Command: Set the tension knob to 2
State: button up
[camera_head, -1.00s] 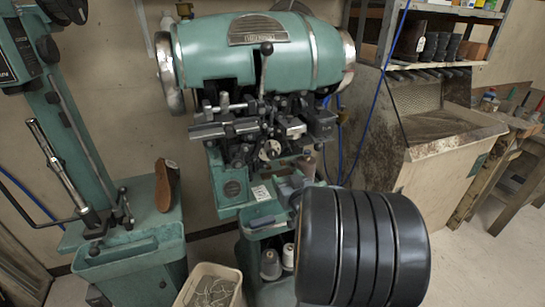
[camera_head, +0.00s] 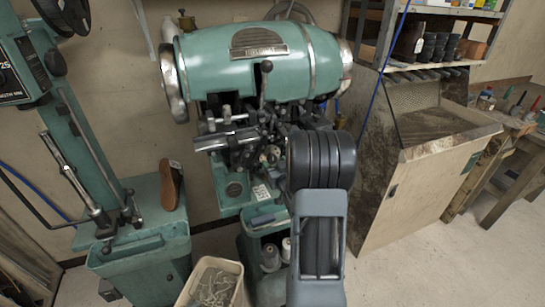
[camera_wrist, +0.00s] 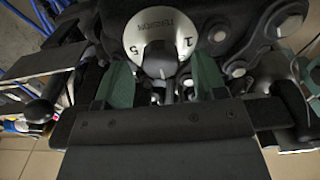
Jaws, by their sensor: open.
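The tension knob (camera_wrist: 160,60) is a dark knob on a white dial plate (camera_wrist: 150,30) at the upper middle of the wrist view. The dial carries lettering that reads upside down, and a few numerals show, including a 1 and a 5. I cannot make out which number the knob points to. My gripper (camera_wrist: 162,82) is open, with its two greenish fingers on either side of the knob. I cannot tell whether they touch it. In the head view my arm is in front of the green sole stitcher (camera_head: 215,62), and my gripper is hidden there.
Metal levers and rods of the stitcher crowd round the dial. A green post machine (camera_head: 95,140) with a brown shoe sole (camera_head: 171,185) stands at the left. A bin (camera_head: 212,285) is on the floor, and a wooden cabinet (camera_head: 400,190) stands at the right.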

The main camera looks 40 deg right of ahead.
jog(key=shift+x, duration=1.4)
jog(key=c, duration=0.9)
